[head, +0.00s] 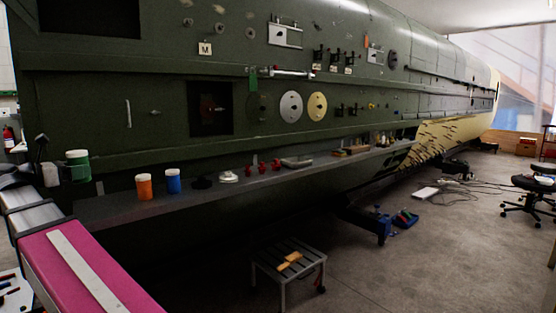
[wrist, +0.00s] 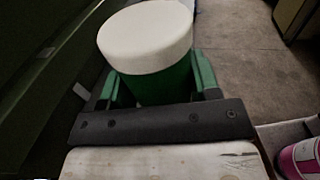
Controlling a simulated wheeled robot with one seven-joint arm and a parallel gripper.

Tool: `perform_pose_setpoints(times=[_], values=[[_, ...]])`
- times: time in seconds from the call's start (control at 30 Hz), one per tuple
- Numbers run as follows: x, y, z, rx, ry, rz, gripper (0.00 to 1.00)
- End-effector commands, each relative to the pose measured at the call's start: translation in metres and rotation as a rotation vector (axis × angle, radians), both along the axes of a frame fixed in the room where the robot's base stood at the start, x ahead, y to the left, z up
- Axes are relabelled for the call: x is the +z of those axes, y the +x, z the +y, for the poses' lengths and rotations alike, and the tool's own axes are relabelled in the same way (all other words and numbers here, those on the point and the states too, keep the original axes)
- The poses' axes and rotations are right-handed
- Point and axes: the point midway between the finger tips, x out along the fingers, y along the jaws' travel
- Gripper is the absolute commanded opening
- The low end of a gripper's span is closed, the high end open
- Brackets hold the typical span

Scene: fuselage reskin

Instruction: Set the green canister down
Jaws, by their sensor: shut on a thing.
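The green canister (head: 78,172) with a white lid is at the left in the head view, upright near the left end of the ledge (head: 215,193). In the wrist view the canister (wrist: 155,90) stands between the two green fingers of my gripper (wrist: 157,82), which is shut on it. Its base is hidden in the wrist view. In the head view it shows in front of the dark green fuselage wall, with its bottom higher in the picture than the ledge top; a gap or contact is hard to tell.
An orange canister (head: 144,187) and a blue canister (head: 173,181) stand on the ledge to the right, followed by a dark item, a pale item and red knobs (head: 262,167). The ledge's left end looks bare. A slatted stool (head: 290,268) stands on the floor.

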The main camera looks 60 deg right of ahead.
Motion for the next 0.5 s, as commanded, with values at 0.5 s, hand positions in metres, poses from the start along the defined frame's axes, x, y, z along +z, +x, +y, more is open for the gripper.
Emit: perform_pose_setpoints(times=[0.5], values=[[-0.009, 0.012, -0.013, -0.051, -0.001, 0.002, 0.25]])
